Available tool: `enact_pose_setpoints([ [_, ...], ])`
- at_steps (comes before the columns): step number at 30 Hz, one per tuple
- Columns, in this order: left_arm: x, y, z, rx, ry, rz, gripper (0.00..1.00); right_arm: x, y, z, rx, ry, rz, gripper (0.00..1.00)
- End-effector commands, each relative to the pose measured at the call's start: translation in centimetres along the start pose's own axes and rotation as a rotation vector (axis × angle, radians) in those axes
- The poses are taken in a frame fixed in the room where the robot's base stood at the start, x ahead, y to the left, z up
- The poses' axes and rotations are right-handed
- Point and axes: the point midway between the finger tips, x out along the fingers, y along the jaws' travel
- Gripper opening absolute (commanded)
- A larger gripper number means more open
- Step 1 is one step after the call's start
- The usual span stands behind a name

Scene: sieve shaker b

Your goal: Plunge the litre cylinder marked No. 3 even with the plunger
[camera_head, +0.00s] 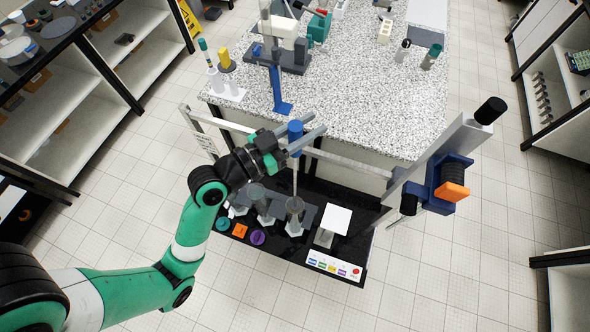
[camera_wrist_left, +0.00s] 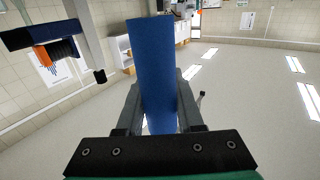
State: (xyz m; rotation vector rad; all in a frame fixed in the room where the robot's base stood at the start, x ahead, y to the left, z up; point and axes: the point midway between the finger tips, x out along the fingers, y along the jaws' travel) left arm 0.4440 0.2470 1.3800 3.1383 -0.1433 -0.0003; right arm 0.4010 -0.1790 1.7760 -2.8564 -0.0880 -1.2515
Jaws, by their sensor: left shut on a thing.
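My left gripper (camera_head: 296,143) is shut on the blue handle of the plunger (camera_head: 295,131). The blue handle (camera_wrist_left: 155,70) also fills the middle of the left wrist view, between the fingers. The plunger's thin pale rod runs down, upright, to the grey cylinder (camera_head: 295,212) on a whitish base in the black tray. Whether its foot is inside that cylinder or just over it, I cannot tell. More grey cylinders (camera_head: 264,208) stand to its left. The number marks are too small to read, so I cannot tell which is No. 3. My right gripper is not in view.
The black tray (camera_head: 285,262) has teal, orange and purple pieces (camera_head: 257,237) at its front left. A metal rail with a blue and orange unit (camera_head: 453,192) stands right. The speckled bench (camera_head: 370,110) is behind.

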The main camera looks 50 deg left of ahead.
Motion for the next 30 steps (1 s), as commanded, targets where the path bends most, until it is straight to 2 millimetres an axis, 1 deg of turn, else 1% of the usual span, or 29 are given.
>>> enact_pose_setpoints([
  [1,0.0,0.0,-0.7,0.0,0.001,0.0,0.0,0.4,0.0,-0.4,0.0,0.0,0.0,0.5],
  [18,0.0,0.0,-3.9,0.0,0.002,0.0,0.0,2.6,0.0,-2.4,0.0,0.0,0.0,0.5],
  [30,0.0,0.0,-3.9,0.0,0.001,0.0,0.0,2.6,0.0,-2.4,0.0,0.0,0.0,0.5],
])
